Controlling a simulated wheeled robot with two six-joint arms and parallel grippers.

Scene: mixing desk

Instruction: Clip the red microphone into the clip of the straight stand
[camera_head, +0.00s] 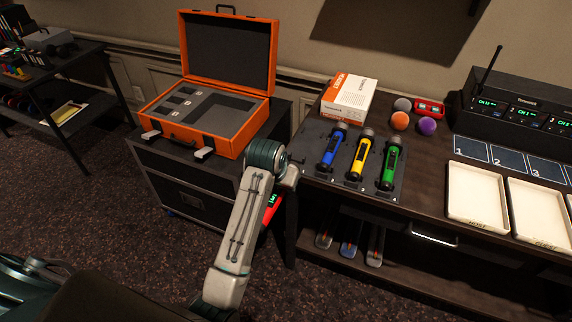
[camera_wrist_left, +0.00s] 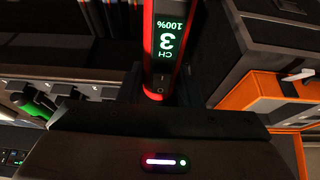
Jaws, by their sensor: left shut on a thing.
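The red microphone (camera_head: 272,208) shows partly behind my left arm in the head view, in front of the desk's left end. In the left wrist view the microphone's body (camera_wrist_left: 164,42) fills the top middle, with a green display reading CH 3 and 100%. My left gripper (camera_wrist_left: 160,97) is shut on the red microphone. My forearm hides most of that gripper in the head view. The microphone's head is not visible. My right gripper is not in view. No straight stand or clip is in view.
Blue (camera_head: 332,147), yellow (camera_head: 360,158) and green (camera_head: 390,166) microphones lie on a dark holder on the desk. An open orange case (camera_head: 237,143) sits on the cabinet to the left. Two white trays (camera_head: 476,194) are at right. Shelf items lie below the desk.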

